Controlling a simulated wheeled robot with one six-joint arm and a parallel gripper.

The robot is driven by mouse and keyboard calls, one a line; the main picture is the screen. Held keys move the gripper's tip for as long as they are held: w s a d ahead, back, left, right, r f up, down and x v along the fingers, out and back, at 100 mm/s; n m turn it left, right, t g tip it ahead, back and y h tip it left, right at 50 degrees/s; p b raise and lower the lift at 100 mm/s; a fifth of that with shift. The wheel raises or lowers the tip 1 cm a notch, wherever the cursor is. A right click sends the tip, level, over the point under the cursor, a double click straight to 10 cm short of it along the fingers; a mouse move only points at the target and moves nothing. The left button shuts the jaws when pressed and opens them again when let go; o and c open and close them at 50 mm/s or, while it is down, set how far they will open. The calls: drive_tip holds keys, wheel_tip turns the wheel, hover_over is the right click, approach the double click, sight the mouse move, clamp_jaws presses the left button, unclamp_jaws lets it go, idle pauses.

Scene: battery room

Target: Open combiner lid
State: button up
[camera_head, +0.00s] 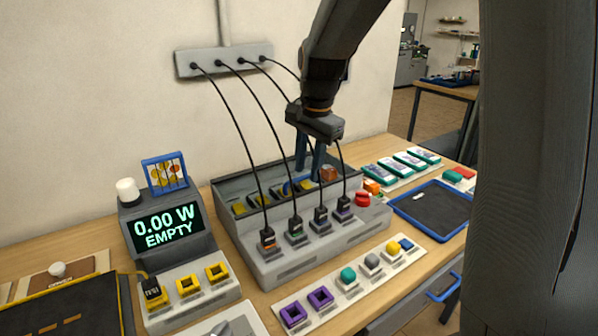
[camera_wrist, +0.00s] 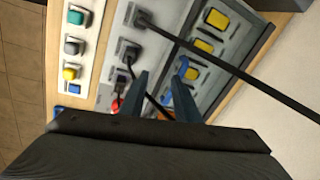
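The combiner (camera_head: 290,262) is a grey box on the bench, with black cabled plugs along its front. Its rear part holds a row of yellow-framed parts (camera_head: 262,203) that look covered by a dark or clear lid; I cannot tell for sure. A blue curved handle (camera_head: 300,187) sits among them; it also shows in the wrist view (camera_wrist: 183,67). My gripper (camera_head: 310,172) points down over the rear right of the box. In the wrist view its two fingers (camera_wrist: 159,76) stand apart, with the handle just beyond the right finger's tip. I cannot tell whether they touch.
Several black cables run from a wall strip (camera_head: 222,60) down to the plugs, close to my arm. A red button (camera_head: 362,199) sits at the box's right. A display (camera_head: 168,230) reads "0.00 W EMPTY". A blue-rimmed tray (camera_head: 432,207) lies at the right.

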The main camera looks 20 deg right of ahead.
sight(299, 178)
drive_tip(key=w+r+m, duration=0.3)
drive_tip(key=w, duration=0.1)
drive_tip(key=shift+w+a+f+p, duration=0.1)
drive_tip(key=shift+w+f+p, duration=0.2)
drive_tip(key=shift+f, duration=1)
drive_tip(key=shift+w+a+f+p, duration=0.15)
drive_tip(key=shift+f+p, duration=0.2)
drive_tip(key=shift+f, duration=0.9)
drive_tip(key=shift+w+d+f+p, duration=0.1)
drive_tip(key=shift+w+f+p, duration=0.2)
drive_tip(key=shift+f, duration=1)
clamp_jaws()
